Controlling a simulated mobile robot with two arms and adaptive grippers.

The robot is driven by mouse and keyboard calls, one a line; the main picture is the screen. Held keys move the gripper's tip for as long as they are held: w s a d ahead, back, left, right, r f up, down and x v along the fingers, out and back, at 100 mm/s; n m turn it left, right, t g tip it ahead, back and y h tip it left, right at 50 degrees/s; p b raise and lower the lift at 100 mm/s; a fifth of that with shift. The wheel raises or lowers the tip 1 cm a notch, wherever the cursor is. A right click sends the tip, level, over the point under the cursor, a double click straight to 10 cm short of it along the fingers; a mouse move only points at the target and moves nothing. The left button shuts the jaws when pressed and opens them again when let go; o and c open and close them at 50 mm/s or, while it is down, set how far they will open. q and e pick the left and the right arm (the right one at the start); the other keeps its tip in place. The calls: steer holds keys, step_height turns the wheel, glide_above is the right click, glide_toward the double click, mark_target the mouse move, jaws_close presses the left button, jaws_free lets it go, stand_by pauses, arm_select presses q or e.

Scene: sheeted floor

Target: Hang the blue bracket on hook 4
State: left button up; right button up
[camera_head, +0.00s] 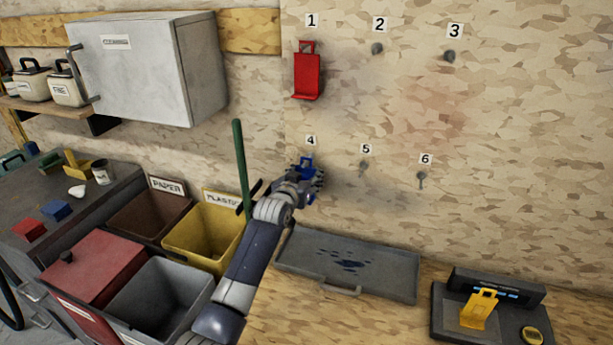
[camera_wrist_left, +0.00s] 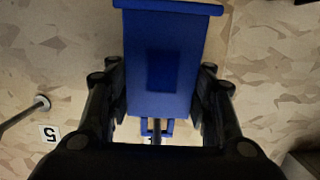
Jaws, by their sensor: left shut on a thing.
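The blue bracket (camera_head: 306,162) is at the wall just below the number 4 label (camera_head: 310,140). My left gripper (camera_head: 303,184) is shut on the bracket and covers much of it in the head view. In the left wrist view the bracket (camera_wrist_left: 162,60) fills the space between the fingers (camera_wrist_left: 162,95), with its loop end toward the wall label side. My right gripper is not in view.
A red bracket (camera_head: 307,75) hangs under label 1. Hooks 2 (camera_head: 377,48), 3 (camera_head: 449,56), 5 (camera_head: 364,167) and 6 (camera_head: 421,178) are bare. A grey tray (camera_head: 395,278) lies below, and a yellow bracket (camera_head: 479,308) rests on a black device (camera_head: 446,325). A green pole (camera_head: 240,160) stands left.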

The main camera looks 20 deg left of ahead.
arm_select(q)
steer(key=shift+r, duration=0.1)
steer(key=o, duration=1.4)
steer(key=shift+o, duration=0.2)
steer(key=v, duration=1.2)
steer(key=shift+s, duration=0.1)
